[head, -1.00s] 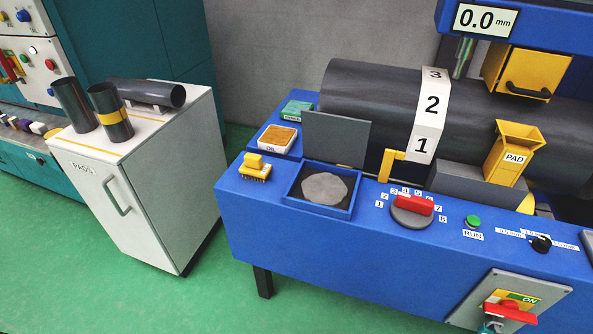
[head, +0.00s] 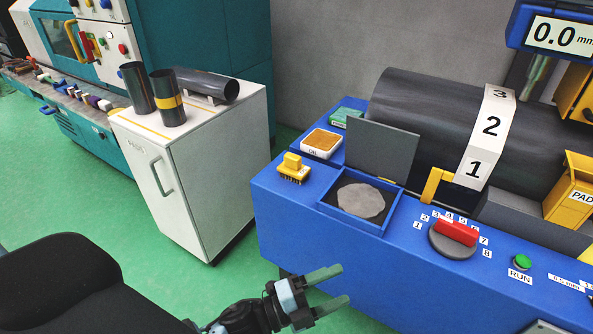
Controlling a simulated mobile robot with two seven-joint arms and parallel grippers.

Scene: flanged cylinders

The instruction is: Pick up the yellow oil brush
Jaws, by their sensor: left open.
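The yellow oil brush (head: 293,168) sits on the left end of the blue machine bench, in the head view. It has a yellow block handle on top and bristles below. My left gripper (head: 334,286) is open and empty, low in the picture in front of the bench's front face. It is below the brush and a little to its right, apart from it. My right gripper is not in view.
An oil pad tray (head: 322,143) is behind the brush. A blue box (head: 367,226) with a raised grey lid (head: 383,150) stands right of it. A red knob (head: 455,234) is farther right. A white cabinet (head: 200,165) with dark cylinders stands left.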

